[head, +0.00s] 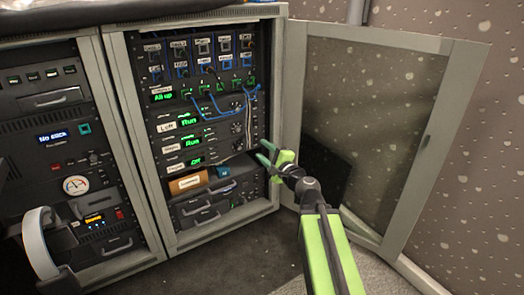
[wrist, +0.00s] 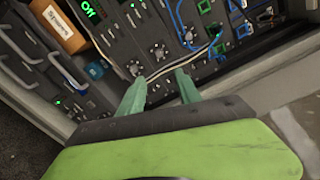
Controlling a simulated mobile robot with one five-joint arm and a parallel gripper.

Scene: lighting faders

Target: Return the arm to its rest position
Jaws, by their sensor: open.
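My gripper (head: 268,155) is in front of the right edge of the open equipment rack (head: 277,95) in the head view, at the height of its lower units. In the wrist view the two green fingers of my gripper (wrist: 158,88) are apart with nothing solid between them. A pale cable (wrist: 165,70) runs across the rack front just beyond the fingertips; I cannot tell whether they touch it. My green arm reaches up from the bottom of the head view.
The rack's glass door (head: 365,110) stands open to the right of my arm. Blue cables (head: 215,105) hang on the rack front. A brown labelled box (head: 188,182) sits on a lower shelf. A second rack (head: 70,140) with headphones (head: 38,245) stands at left. Dark floor (head: 245,260) is clear in front.

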